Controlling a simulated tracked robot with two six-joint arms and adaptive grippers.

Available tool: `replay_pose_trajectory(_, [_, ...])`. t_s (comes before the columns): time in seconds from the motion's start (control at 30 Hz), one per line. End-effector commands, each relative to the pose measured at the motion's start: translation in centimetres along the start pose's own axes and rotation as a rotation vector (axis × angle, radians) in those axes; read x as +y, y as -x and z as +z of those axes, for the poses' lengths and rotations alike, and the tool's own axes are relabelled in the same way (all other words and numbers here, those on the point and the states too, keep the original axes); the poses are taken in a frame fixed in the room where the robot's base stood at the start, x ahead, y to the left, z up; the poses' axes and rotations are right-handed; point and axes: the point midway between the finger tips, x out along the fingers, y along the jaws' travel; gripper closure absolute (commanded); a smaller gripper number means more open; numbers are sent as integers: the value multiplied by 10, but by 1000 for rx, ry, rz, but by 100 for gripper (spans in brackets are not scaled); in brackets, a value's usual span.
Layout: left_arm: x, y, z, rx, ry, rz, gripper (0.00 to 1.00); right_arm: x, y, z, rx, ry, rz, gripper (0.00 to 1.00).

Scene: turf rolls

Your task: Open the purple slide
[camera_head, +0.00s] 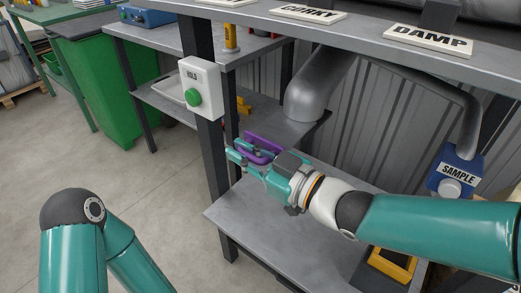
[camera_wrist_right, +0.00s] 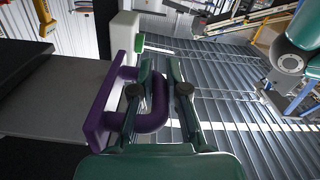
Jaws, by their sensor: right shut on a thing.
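The purple slide (camera_head: 262,142) shows in the head view beside the dark post, at my right gripper's fingers. In the right wrist view the purple slide (camera_wrist_right: 98,112) is a flat plate with a looped handle (camera_wrist_right: 158,108). My right gripper (camera_head: 243,152) has its fingers closed around the handle; they also show in the wrist view (camera_wrist_right: 159,82), one on each side of the handle bar. The slide's far side is partly hidden by the fingers. My left arm shows at the lower left of the head view, but its gripper is out of view.
A grey lower shelf (camera_head: 262,225) lies below my right arm.

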Motion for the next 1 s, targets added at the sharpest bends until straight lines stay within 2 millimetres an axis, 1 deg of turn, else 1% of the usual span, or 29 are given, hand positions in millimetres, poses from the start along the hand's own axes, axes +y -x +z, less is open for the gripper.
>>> replay_pose_trajectory(0.03, [-2,-4,0,0,0,0,60,-6,0,1,2,2,-3,100])
replay_pose_trajectory(0.07, [-2,-4,0,0,0,0,60,-6,0,0,2,1,-2,100])
replay_pose_trajectory(0.3, [-1,-2,0,0,0,0,60,-5,0,-1,-1,-1,1,100])
replay_pose_trajectory(0.33, [-1,-2,0,1,0,0,60,-5,0,-1,-1,-1,1,85])
replay_pose_trajectory(0.4, [-1,-2,0,1,0,0,60,-5,0,-1,-1,-1,1,75])
replay_pose_trajectory(0.77, [-1,-2,0,1,0,0,60,-4,3,-2,0,0,3,75])
replay_pose_trajectory(0.87, [-1,-2,0,1,0,0,60,-4,11,-1,0,0,3,75])
replay_pose_trajectory(1.0, [-1,-2,0,1,0,0,60,-4,33,-2,0,0,6,75])
